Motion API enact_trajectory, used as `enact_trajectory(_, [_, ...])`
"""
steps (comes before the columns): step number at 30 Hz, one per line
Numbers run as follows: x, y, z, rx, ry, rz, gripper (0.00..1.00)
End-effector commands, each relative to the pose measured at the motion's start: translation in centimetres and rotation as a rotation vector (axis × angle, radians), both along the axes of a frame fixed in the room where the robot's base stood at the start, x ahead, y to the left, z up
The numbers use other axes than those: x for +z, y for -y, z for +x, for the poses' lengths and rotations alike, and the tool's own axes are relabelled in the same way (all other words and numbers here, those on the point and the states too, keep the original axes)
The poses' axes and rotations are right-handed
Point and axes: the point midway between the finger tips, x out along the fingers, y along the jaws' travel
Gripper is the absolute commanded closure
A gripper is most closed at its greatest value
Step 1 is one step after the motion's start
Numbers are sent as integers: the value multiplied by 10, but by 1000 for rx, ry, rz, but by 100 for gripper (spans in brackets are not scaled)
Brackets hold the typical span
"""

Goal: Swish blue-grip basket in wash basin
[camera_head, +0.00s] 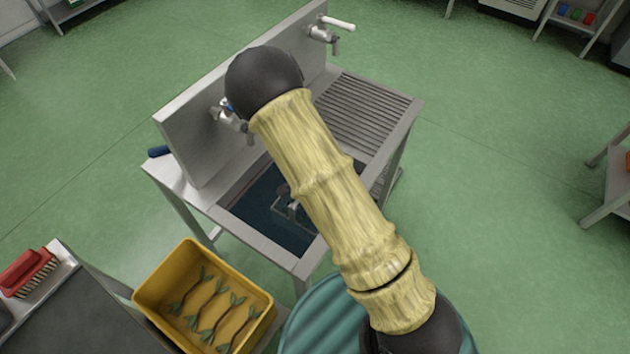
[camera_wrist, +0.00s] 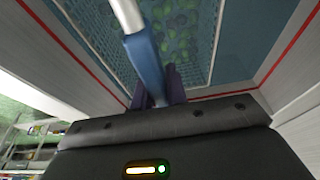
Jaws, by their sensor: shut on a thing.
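In the wrist view, my gripper (camera_wrist: 159,88) is shut on the blue grip (camera_wrist: 148,65) of a wire-mesh basket (camera_wrist: 212,45). Green olives (camera_wrist: 180,25) show through the mesh. The basket is inside the wash basin, whose pale walls (camera_wrist: 285,50) carry a red line. It appears to be in the blue-tinted water, but its depth is unclear. In the head view, the steel basin (camera_head: 262,243) holds dark water (camera_head: 250,205). My arm hides most of the basket and grip there.
A ribbed drainboard (camera_head: 365,110) adjoins the basin. A tap (camera_head: 325,35) stands on the back panel (camera_head: 215,115). A yellow crate (camera_head: 150,290) with leafy sprigs stands in front. A red brush (camera_head: 30,272) lies at the left.

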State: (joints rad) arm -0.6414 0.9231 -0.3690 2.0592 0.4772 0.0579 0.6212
Motion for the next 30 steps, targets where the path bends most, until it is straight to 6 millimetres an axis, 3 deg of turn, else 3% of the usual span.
enact_trajectory(30, [1,-43,-54,1,0,0,100])
